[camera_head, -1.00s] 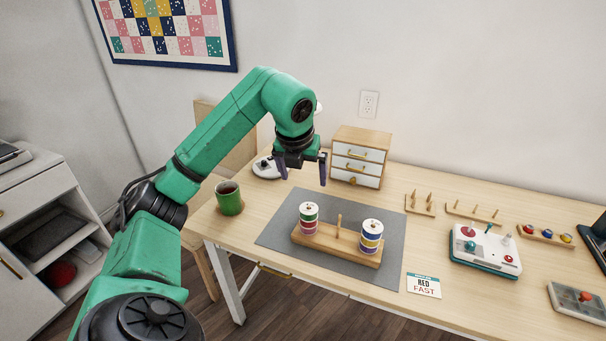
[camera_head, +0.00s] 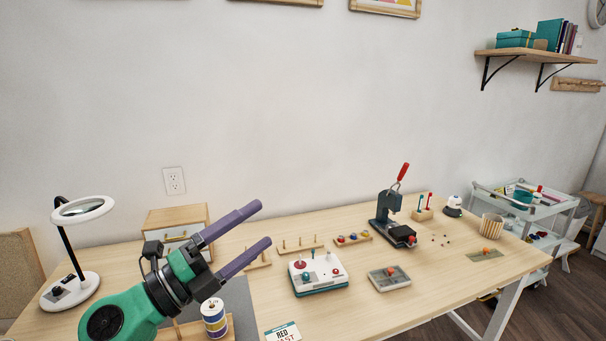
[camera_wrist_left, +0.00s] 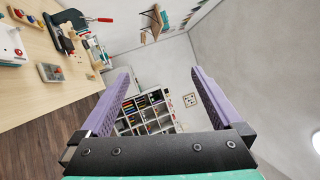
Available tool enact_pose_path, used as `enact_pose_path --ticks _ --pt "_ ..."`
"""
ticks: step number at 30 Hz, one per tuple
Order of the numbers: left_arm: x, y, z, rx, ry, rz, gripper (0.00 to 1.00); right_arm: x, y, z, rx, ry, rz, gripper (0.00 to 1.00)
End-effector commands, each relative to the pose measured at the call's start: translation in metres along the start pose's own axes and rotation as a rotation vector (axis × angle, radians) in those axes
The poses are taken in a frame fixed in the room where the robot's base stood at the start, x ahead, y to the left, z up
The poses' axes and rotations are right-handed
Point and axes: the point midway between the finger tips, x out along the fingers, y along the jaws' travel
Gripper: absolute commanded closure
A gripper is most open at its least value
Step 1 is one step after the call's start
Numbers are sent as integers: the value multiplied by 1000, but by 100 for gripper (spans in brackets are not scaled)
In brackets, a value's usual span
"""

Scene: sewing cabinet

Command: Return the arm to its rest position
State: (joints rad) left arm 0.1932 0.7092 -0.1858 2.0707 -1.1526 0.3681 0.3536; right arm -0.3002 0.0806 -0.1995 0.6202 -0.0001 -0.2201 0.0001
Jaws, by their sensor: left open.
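My left gripper (camera_head: 255,230) is open and empty, with its two purple fingers spread and pointing up and to the right above the left part of the table. In the left wrist view the fingers (camera_wrist_left: 160,95) stand apart with nothing between them. The green left arm (camera_head: 120,318) comes in from the lower left. My right gripper is in neither view.
A spool (camera_head: 214,318) stands on a wooden holder below the gripper. A small drawer cabinet (camera_head: 178,217) is behind it, and a magnifier lamp (camera_head: 72,290) is at left. A white control box (camera_head: 318,272) and a press (camera_head: 392,218) stand to the right.

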Motion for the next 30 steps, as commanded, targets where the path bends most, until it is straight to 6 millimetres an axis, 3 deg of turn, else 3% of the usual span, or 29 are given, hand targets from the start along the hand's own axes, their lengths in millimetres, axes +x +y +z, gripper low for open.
enact_pose_path --ticks 2,3,5,6,8,9,12,15,19,25,26,30 --pt "-21 -5 41 -252 -263 -145 0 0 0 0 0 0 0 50" --pt "-40 6 66 -386 -422 -185 0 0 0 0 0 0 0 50" --pt "-76 39 97 -582 -663 -194 0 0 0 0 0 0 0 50" --pt "-100 67 109 -696 -803 -171 0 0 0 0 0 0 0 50" --pt "-135 111 113 -851 -994 -109 0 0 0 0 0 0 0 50" --pt "-158 140 109 -945 -1105 -53 0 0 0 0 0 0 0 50" --pt "-205 200 81 -1137 -1323 107 0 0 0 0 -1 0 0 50" --pt "-240 240 45 -1278 -1469 266 0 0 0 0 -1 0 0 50" --pt "-275 273 -6 -1423 -1597 469 0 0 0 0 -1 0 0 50" --pt "-314 296 -86 -1601 -1710 786 0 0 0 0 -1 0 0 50" --pt "-318 300 -95 -1618 -1719 827 0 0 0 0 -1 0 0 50" --pt "-326 361 -96 -1604 -1733 845 0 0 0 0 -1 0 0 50"
